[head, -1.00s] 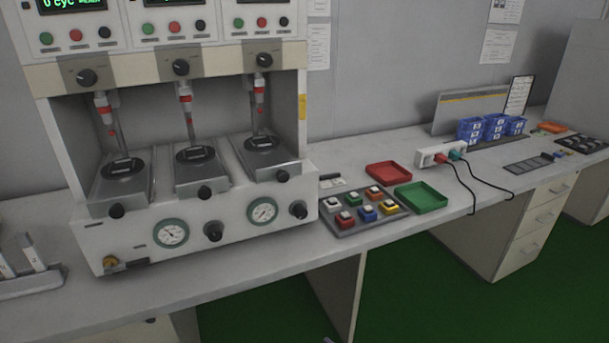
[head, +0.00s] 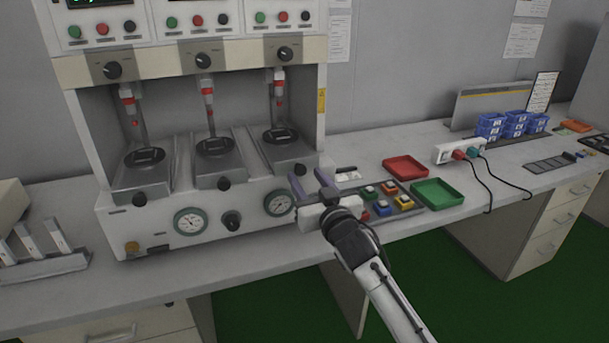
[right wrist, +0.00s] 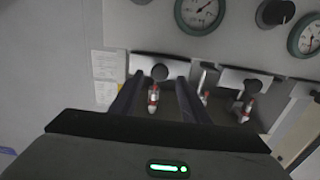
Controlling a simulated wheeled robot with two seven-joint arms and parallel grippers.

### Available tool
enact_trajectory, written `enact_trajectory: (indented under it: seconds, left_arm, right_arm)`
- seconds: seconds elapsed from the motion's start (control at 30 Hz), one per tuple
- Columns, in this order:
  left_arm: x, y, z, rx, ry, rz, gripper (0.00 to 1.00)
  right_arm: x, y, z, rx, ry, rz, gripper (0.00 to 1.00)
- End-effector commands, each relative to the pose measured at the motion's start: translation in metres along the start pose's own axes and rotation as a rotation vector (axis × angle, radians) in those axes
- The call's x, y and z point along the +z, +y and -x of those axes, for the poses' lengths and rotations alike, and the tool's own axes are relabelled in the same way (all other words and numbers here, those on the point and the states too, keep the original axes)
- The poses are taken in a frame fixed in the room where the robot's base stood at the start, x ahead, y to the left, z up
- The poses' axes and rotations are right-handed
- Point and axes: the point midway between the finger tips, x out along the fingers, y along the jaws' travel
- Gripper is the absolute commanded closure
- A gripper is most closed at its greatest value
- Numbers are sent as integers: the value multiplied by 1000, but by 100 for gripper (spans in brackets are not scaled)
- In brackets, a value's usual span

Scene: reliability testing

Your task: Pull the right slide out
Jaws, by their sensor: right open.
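The test machine (head: 120,222) holds three grey slides with black front knobs. The right slide (head: 290,153) is at the right end, its front knob (head: 300,170) just beyond my right gripper (head: 311,182). My right gripper is open and empty, its two fingers pointing toward the machine in front of the right slide. In the right wrist view, which looks upside down, the right slide's knob (right wrist: 160,72) lies between the two fingers (right wrist: 155,92) in the picture; it looks apart from them. My left gripper is not in view.
The button panel (head: 408,211) lies partly behind my right arm. A red tray (head: 405,167) and a green tray (head: 437,193) sit to its right, then a power strip (head: 460,153) with cables. A rack (head: 40,262) stands at the left. The bench front is mostly clear.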

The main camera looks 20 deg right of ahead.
Motion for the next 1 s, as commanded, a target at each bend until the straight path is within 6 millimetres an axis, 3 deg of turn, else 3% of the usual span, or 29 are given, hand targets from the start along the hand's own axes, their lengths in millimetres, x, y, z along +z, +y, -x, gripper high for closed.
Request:
enact_trajectory:
  seconds: [0.2,0.53,0.8,1.0]
  left_arm:
    - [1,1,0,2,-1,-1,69]
    - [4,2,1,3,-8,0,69]
    - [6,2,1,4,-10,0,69]
    - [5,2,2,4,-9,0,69]
  right_arm:
    - [0,0,-20,0,0,-1,58]
    - [0,0,-22,-1,0,-1,58]
    - [0,0,-22,-1,-1,-1,100]
    - [1,0,-22,-1,-1,-1,100]
